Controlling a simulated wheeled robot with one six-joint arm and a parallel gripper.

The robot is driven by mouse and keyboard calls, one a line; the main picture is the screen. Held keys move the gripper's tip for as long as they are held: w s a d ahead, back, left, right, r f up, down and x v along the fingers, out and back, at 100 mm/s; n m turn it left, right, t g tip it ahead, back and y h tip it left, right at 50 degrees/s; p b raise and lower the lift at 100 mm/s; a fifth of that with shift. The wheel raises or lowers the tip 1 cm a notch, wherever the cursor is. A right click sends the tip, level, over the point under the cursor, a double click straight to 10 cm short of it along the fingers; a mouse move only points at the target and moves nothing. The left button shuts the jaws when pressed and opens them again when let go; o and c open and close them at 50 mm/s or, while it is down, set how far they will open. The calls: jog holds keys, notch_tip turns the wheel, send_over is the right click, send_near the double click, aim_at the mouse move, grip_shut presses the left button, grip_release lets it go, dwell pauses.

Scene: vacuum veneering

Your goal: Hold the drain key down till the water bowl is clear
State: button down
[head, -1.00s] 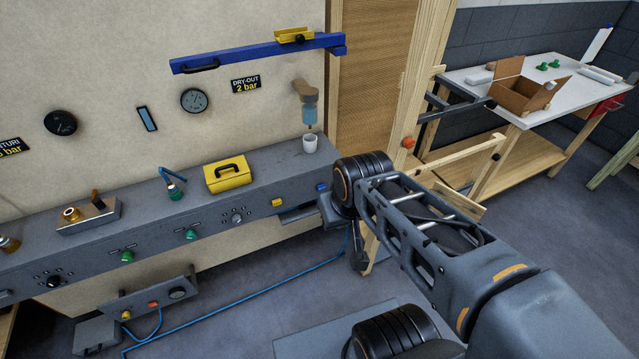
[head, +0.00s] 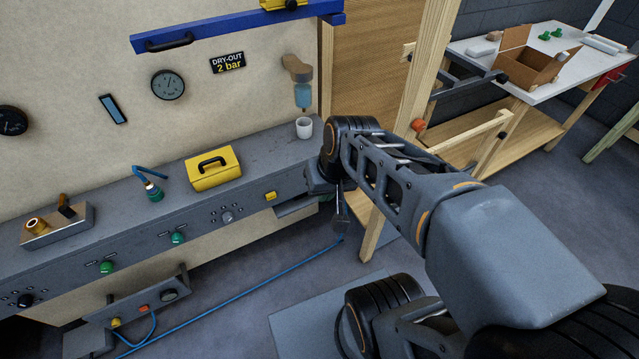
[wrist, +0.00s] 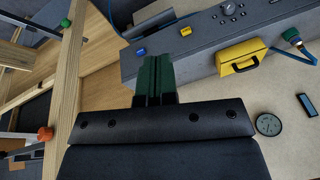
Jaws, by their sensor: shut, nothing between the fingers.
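My gripper (wrist: 155,72) shows in the wrist view as two dark green fingers closed together, with nothing between them. Just past the fingertips, on the grey bench front, is a small blue key (wrist: 141,52). A yellow key (wrist: 185,59) lies to its right; it also shows in the head view (head: 271,196). I cannot read which is the drain key, nor tell any contact. In the head view, my wrist hides the blue key and the fingertips. The water bowl (head: 302,95) hangs under a tan housing on the wall, with blue-tinted contents, above a white cup (head: 304,128).
A wooden post (head: 430,70) rises right of my arm. A blue hose (head: 250,298) crosses the floor. A white-topped table (head: 480,60) with an open carton stands at the back right.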

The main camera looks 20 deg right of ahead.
jog(key=w+f+m+y+b, duration=0.25)
jog(key=f+b, duration=0.45)
jog(key=f, duration=0.4)
jog(key=w+d+f+m+t+y+b, duration=0.2)
jog(key=w+d+f+m+t+b, duration=0.1)
jog(key=w+d+f+b, duration=0.3)
jog(key=w+d+f+m+t+y+b, duration=0.3)
jog(key=w+d+f+m+b, duration=0.2)
jog(key=f+b, duration=0.6)
jog(key=shift+w+d+f, duration=0.35)
jog(key=shift+w+f, duration=0.35)
jog(key=shift+f, duration=0.25)
jog(key=shift+w+m+y, duration=0.15)
jog(key=shift+m+y, duration=0.1)
jog(key=w+a, duration=0.1)
jog(key=w, duration=0.7)
jog(key=shift+w+p, duration=0.25)
jog(key=shift+p, duration=0.15)
jog(key=shift+w, duration=0.15)
jog(key=shift+w+a, duration=0.1)
jog(key=shift+w, duration=0.15)
